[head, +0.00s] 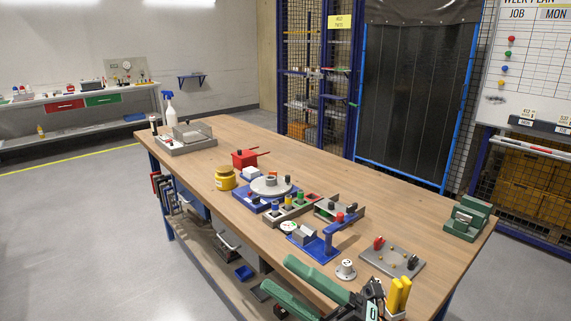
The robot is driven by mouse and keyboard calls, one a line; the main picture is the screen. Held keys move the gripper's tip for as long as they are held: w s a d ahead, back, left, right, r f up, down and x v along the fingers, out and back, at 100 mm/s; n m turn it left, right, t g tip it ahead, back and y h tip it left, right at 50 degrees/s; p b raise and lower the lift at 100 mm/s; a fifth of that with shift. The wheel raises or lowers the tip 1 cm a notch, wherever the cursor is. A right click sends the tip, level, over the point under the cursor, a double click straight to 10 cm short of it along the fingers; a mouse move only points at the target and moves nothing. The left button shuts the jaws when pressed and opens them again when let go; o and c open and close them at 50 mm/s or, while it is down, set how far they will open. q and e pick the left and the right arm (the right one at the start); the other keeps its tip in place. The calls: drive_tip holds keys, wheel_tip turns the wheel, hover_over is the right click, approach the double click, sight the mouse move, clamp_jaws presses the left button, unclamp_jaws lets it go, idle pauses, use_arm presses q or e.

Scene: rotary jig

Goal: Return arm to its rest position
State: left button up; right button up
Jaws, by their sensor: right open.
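My right gripper (277,273) reaches in from the bottom edge, with two long green fingers spread apart and nothing seen between them. It is at the near edge of the wooden bench (405,228), in front of the blue fixture (328,244). The rotary jig (262,188), a grey round plate on a blue base, stands mid-bench, clear of the gripper. My left gripper is not in view.
Near the gripper are a small round silver part (346,270), yellow upright pieces (398,295) and a grey plate (405,263) with a red knob. A block with coloured pegs (290,206) and a yellow pot (225,178) stand farther back. The bench's far right strip is mostly clear.

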drive_tip(key=w+d+f+m+t+h+p, duration=0.15)
drive_tip(key=d+f+m+t+h, duration=0.35)
drive_tip(key=f+m+h, duration=0.5)
drive_tip(key=w+d+f+m+t+h, duration=0.2)
drive_tip(key=d+f+m+t+h, duration=0.25)
drive_tip(key=f+m, duration=0.5)
drive_tip(key=s+d+f+m+g+h+p, duration=0.1)
drive_tip(key=s+d+f+m+g+h, duration=0.2)
drive_tip(key=s+f+m, duration=0.3)
wheel_tip(320, 180, down, 3)
drive_tip(key=shift+d+f+m+h, duration=0.2)
drive_tip(key=shift+d+m+h, duration=0.1)
drive_tip(key=shift+m+h, duration=0.25)
drive_tip(key=s+d+f+m+g, duration=0.1)
drive_tip(key=s+f, duration=0.2)
drive_tip(key=s+d+f+m+g+h, duration=0.1)
drive_tip(key=s+f+g, duration=0.1)
drive_tip(key=s+f, duration=0.1)
drive_tip(key=s+d+f+m+g+h, duration=0.1)
drive_tip(key=s+f+g, duration=0.1)
drive_tip(key=s+f, duration=0.1)
drive_tip(key=shift+s+f+m+p, duration=0.2)
drive_tip(key=shift+s+m+p, duration=0.15)
drive_tip(key=shift+s, duration=0.4)
